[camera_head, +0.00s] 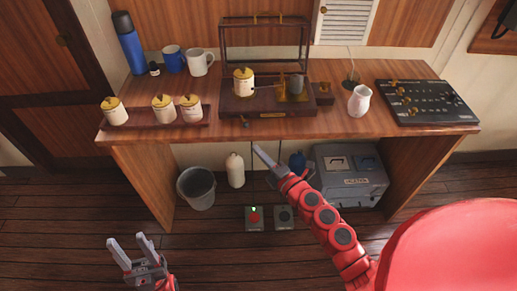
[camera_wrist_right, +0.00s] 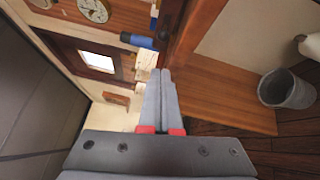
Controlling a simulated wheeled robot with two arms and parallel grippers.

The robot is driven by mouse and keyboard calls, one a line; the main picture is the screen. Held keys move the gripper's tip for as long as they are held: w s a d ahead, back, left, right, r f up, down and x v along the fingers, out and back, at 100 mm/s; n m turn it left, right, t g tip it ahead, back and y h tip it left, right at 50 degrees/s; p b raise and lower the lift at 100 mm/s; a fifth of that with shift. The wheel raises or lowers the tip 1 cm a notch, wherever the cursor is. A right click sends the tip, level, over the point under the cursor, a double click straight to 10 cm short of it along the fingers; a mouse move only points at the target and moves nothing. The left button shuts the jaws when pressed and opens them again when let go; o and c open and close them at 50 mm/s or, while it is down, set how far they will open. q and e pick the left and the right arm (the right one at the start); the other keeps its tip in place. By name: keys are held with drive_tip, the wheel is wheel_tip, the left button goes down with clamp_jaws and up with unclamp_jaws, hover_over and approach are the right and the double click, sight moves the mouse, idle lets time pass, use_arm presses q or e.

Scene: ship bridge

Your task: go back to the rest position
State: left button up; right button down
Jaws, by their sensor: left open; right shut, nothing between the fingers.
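My left gripper (camera_head: 127,241) is low at the bottom left of the head view, over the dark plank floor. Its two fingers are spread apart with nothing between them. My right gripper (camera_head: 259,150) reaches up from the lower right to just in front of the wooden desk's (camera_head: 330,127) front edge. Its fingers look pressed together and empty. The right wrist view also shows the right gripper (camera_wrist_right: 161,73) with its grey fingers side by side and shut.
On the desk are lidded jars (camera_head: 115,114), a brass-fitted apparatus (camera_head: 270,101), a pink-white jug (camera_head: 359,101) and a switch panel (camera_head: 427,103). Under it are a bucket (camera_head: 197,188), a white bottle (camera_head: 235,171) and a grey case (camera_head: 349,177). The floor at front left is mostly clear.

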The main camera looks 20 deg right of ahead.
drive_tip(key=shift+s+d+f, duration=0.1)
drive_tip(key=shift+s+d, duration=0.1)
drive_tip(key=shift+s, duration=0.5)
drive_tip(key=shift+a, duration=0.1)
